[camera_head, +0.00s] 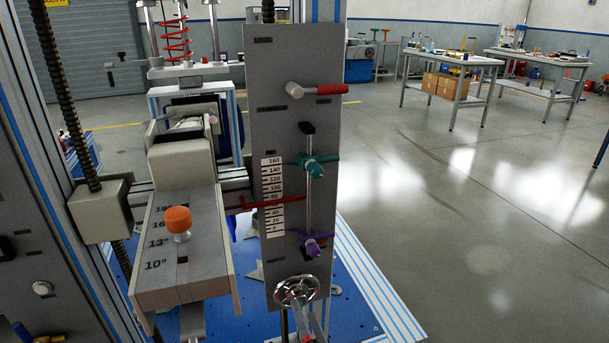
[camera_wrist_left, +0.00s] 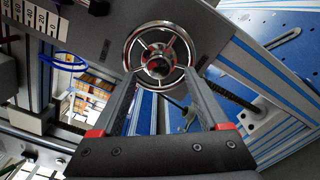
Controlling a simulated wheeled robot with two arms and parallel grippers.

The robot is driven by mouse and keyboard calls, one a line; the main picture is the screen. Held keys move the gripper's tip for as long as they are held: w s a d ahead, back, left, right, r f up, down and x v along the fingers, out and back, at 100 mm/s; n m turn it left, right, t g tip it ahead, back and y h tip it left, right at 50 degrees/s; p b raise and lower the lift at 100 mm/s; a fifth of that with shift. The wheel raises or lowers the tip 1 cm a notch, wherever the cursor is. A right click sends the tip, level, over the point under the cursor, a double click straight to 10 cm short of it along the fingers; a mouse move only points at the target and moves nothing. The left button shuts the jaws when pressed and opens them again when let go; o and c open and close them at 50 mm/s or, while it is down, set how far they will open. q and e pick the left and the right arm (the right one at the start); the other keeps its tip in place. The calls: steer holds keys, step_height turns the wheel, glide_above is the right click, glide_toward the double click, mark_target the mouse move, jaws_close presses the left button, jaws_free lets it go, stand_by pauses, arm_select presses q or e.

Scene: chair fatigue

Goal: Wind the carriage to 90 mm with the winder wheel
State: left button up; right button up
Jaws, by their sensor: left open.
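The winder wheel (camera_head: 297,291) is a small chrome spoked handwheel low on the grey upright panel. It also shows in the left wrist view (camera_wrist_left: 160,53), face on. My left gripper (camera_head: 306,312) is at the wheel's lower edge in the head view. In the wrist view its two open fingers (camera_wrist_left: 160,80) reach up to the wheel's lower left and lower right; I cannot tell whether they touch the rim. The red pointer (camera_head: 275,202) crosses the white scale (camera_head: 272,180) near 60. My right gripper is out of view.
A teal clamp (camera_head: 311,163) and a purple clamp (camera_head: 312,245) sit on the panel's vertical rod. A red-handled lever (camera_head: 318,90) is above. An orange knob (camera_head: 178,222) sits on the angled block at left. The floor at right is clear.

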arm_select(q)
steer(key=shift+r, duration=0.1)
steer(key=shift+b, duration=0.3)
steer(key=n+b, duration=0.1)
steer(key=b, duration=0.1)
steer(key=n+b, duration=0.2)
steer(key=shift+f, duration=0.3)
steer(key=shift+d+r+b, duration=0.1)
steer(key=shift+r+b, duration=0.05)
steer(key=shift+b, duration=0.15)
steer(key=shift+r+n, duration=0.15)
steer(key=shift+n, duration=0.15)
